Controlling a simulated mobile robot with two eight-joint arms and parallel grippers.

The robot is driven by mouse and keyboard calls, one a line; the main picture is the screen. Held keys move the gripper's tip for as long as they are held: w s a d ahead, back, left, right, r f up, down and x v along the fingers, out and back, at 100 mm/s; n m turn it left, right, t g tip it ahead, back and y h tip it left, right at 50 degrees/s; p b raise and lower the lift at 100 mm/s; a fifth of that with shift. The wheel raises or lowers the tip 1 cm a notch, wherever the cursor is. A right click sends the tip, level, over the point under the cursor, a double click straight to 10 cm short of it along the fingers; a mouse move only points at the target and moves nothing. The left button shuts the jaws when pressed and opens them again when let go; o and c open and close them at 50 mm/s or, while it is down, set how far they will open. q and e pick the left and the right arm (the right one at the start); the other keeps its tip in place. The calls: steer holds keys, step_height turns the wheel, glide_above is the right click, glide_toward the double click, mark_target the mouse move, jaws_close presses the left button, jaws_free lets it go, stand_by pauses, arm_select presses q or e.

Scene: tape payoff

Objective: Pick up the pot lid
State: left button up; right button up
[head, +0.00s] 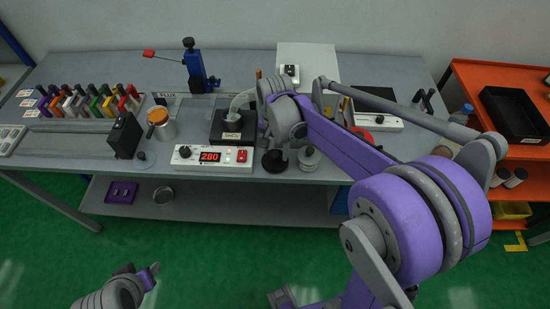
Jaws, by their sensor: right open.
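The black solder pot (232,126), labelled SnCu, sits on the bench behind a controller (212,156) that reads 280. Two small round pieces are in front of my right arm: a dark one with a knob-like top (274,162) and a grey disc with a raised middle (309,159). I cannot tell for sure which is the pot lid. My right gripper (290,136) is open above and close behind these pieces; its fingers are mostly hidden by my own wrist. My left gripper (147,275) is low at the bottom left, away from the bench; its jaw gap is unclear.
A pale hose (243,99) rises by the pot. A black block (125,136), a jar with an orange rim (161,124) and a pale disc (147,160) stand to the left. Coloured holders (88,102) line the left. An orange cart (510,78) is at right.

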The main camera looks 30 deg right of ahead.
steer(key=shift+f, duration=0.3)
jaws_close()
steer(key=shift+r, duration=0.1)
